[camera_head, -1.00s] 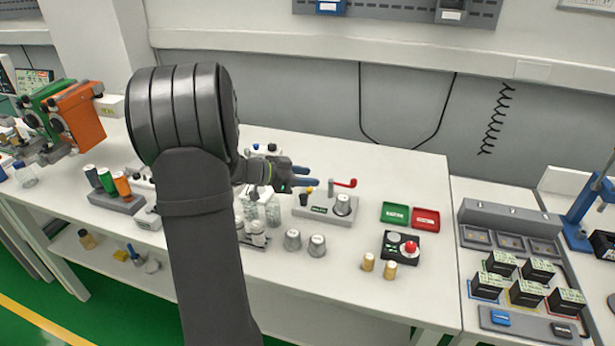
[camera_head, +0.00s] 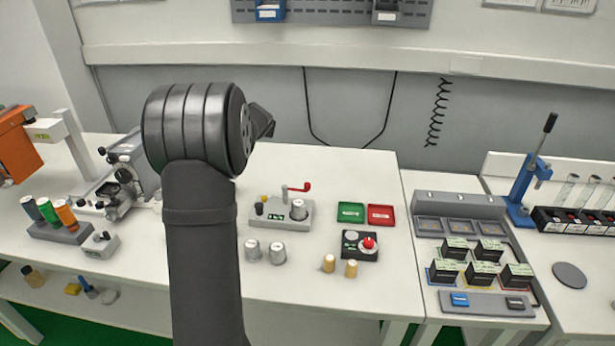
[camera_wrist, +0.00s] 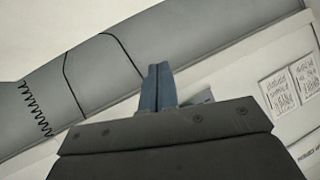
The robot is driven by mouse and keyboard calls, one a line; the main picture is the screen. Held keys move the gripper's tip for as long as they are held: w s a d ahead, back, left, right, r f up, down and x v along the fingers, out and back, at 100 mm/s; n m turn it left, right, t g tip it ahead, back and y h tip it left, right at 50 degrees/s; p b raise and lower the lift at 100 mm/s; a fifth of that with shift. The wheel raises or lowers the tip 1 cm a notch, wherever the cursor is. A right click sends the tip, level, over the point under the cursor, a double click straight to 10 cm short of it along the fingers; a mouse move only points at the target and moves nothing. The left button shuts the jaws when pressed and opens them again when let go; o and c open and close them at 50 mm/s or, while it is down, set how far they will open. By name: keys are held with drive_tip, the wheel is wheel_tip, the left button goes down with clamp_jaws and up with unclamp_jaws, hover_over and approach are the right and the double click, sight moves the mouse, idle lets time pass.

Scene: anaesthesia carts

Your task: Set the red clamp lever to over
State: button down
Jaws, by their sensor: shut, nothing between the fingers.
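The red clamp lever (camera_head: 299,187) is on a small grey fixture (camera_head: 268,218) on the white table in the head view.
Two grey cups (camera_head: 264,251) and two tan vials stand in front of the fixture. Green (camera_head: 351,212) and red (camera_head: 381,215) trays and a black box with a red button (camera_head: 369,242) lie to its right. The table behind the fixture is clear.

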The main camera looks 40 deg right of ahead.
drive_tip(key=s+d+f+g+y, duration=0.1)
drive_tip(key=s+d+g, duration=0.3)
drive_tip(key=s, duration=0.4)
drive_tip(key=s+d+f+g+y, duration=0.2)
drive_tip(key=s+d+g, duration=0.2)
drive_tip(key=s, duration=0.4)
wheel_tip(320, 180, down, 9)
drive_tip(key=shift+s+n, duration=0.25)
drive_tip(key=shift+n, duration=0.05)
drive_tip(key=shift+a+r, duration=0.1)
drive_tip(key=shift+s, duration=0.1)
